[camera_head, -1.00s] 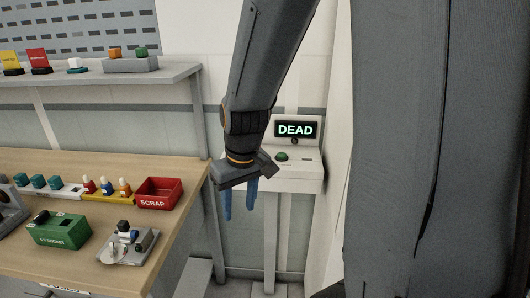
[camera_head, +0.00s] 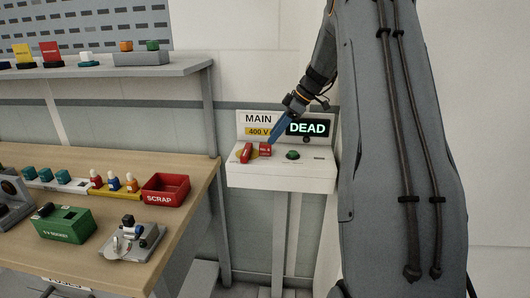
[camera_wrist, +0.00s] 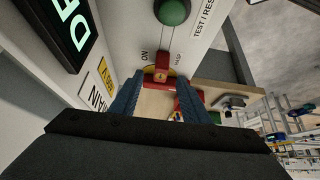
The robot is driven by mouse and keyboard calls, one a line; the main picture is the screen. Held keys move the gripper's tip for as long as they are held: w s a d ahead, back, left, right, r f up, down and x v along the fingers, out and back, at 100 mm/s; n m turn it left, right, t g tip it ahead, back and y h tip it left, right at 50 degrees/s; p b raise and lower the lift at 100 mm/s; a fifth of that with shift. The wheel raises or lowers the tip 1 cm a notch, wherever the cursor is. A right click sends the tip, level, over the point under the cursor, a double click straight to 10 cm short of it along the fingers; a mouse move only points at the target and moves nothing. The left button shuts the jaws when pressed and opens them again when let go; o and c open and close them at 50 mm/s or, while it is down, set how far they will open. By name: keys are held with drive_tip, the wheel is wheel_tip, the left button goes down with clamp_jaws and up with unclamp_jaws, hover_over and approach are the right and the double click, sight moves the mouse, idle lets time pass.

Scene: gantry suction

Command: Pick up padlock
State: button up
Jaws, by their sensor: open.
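Two small red pieces sit on top of the grey panel box. One is a slanted red piece (camera_head: 246,153) on the left, and the other is a red block (camera_head: 265,149) beside it with yellow behind. One looks like the padlock and the other like a switch handle, but I cannot tell surely which is which. My gripper (camera_head: 273,139) points down-left, its blue fingers just above the red block. In the wrist view the gripper (camera_wrist: 161,98) is open. A red piece (camera_wrist: 162,76) on a yellow disc shows between and beyond the fingertips, apparently not held.
A green button (camera_head: 292,155) sits right of the red pieces; the "DEAD" display (camera_head: 307,128) and "MAIN" label (camera_head: 258,118) stand behind. Left is the wooden bench (camera_head: 190,218) with a red scrap bin (camera_head: 166,189) and green box (camera_head: 66,224). A grey shelf (camera_head: 110,73) hangs above.

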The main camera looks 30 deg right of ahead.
sight(267, 144)
drive_tip(key=p+x, duration=0.3)
drive_tip(key=x, duration=0.2)
drive_tip(key=shift+a+f, duration=0.15)
drive_tip(key=shift+a, duration=0.15)
drive_tip(key=shift+w+a+f, duration=0.2)
drive_tip(key=shift+w+f, duration=0.05)
drive_tip(key=shift+f, duration=0.25)
clamp_jaws()
drive_tip(key=shift+r, duration=0.15)
